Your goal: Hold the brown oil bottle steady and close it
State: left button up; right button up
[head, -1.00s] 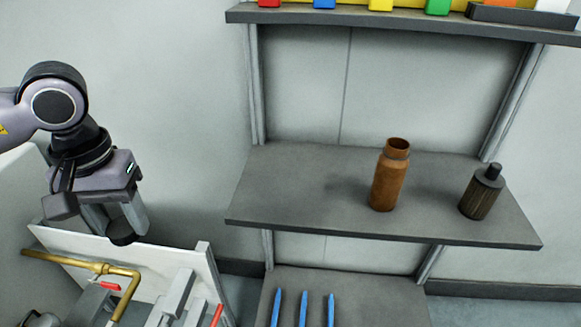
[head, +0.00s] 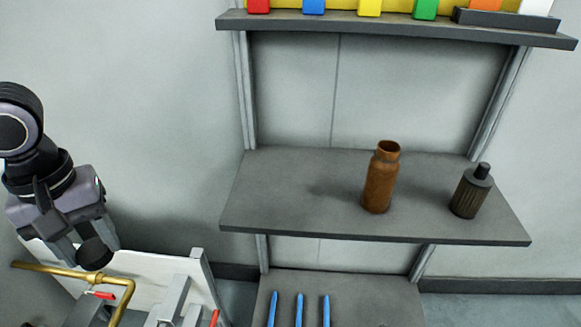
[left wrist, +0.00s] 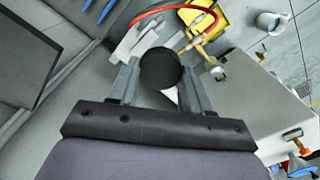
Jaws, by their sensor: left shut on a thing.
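The brown oil bottle (head: 380,182) stands upright and uncapped on the middle shelf, its round mouth open at the top. My left gripper (head: 88,250) is at the far left, well away from the bottle and below its height. It is shut on a round black cap (head: 95,254). The cap also shows between the two fingers (left wrist: 161,80) in the left wrist view. My right gripper is in neither view now.
A dark ribbed bottle (head: 471,191) with a black top stands right of the brown one on the grey shelf (head: 290,205). The upper shelf (head: 400,32) holds coloured blocks. Below left are a white panel (head: 165,266) and a brass pipe (head: 75,274). The middle shelf's left part is clear.

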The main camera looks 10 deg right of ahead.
pick_arm(q)
jog(key=n, duration=0.1)
jog(key=s+n, duration=0.1)
jog(key=n, duration=0.1)
jog(key=shift+s+a+r+p, duration=0.15)
jog(key=shift+a+r+p, duration=0.05)
jog(key=shift+a+p, duration=0.15)
pick_arm(e)
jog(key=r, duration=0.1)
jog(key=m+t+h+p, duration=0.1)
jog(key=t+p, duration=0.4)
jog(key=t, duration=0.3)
send_near(393, 169)
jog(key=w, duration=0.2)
pick_arm(q)
jog(key=s+a+r+n, duration=0.2)
jog(key=s+n, duration=0.3)
jog(key=n, duration=0.8)
jog(key=s+a+r+n, duration=0.1)
jog(key=s+a+n, duration=0.3)
jog(key=n, duration=0.9)
jog(key=shift+s+r+n, duration=0.35)
jog(key=shift+s+n, duration=0.05)
jog(key=shift+s, duration=0.65)
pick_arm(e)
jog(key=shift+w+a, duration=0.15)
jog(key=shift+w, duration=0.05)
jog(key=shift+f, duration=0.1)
